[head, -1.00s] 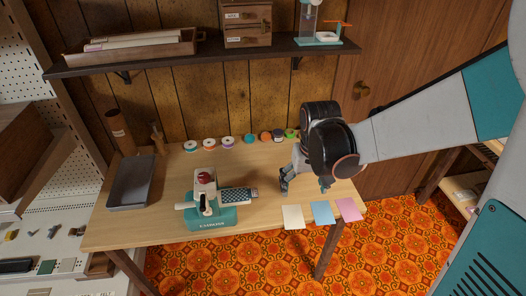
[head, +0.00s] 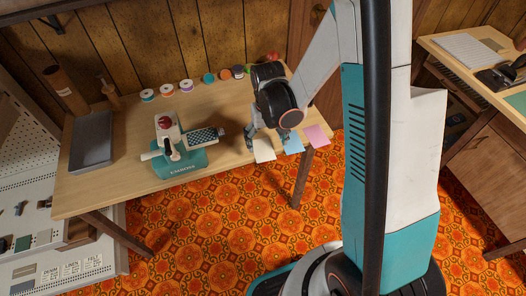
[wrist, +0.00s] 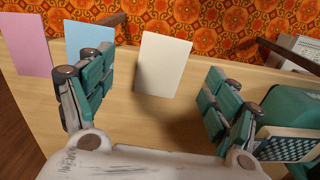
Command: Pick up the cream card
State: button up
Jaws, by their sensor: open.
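The cream card (head: 264,149) lies flat at the front edge of the wooden table, beside the blue card (head: 293,143), with the pink card (head: 317,135) farther right. In the wrist view the cream card (wrist: 163,64) lies beyond and between my fingers, nearer the left finger, with wood visible around it. The blue card (wrist: 90,42) is partly behind the left finger, and the pink card (wrist: 25,43) is at far left. My gripper (wrist: 160,98) is open and empty, apart from the card. In the head view my gripper (head: 262,142) is just behind the cream card, its fingers partly hidden.
A grey tray (head: 92,143) lies at the table's left. Several thread spools (head: 186,85) line the back edge.

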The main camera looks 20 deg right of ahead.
aim_at(265, 155)
jog(key=shift+a+f+b, duration=0.15)
jog(key=shift+f+b, duration=0.55)
jog(key=shift+f, duration=0.65)
jog(key=shift+a+f+b, duration=0.15)
jog(key=shift+f+b, duration=0.5)
jog(key=shift+f, duration=0.65)
jog(key=shift+f+b, duration=0.25)
jog(key=shift+b, duration=0.15)
jog(key=c, duration=0.8)
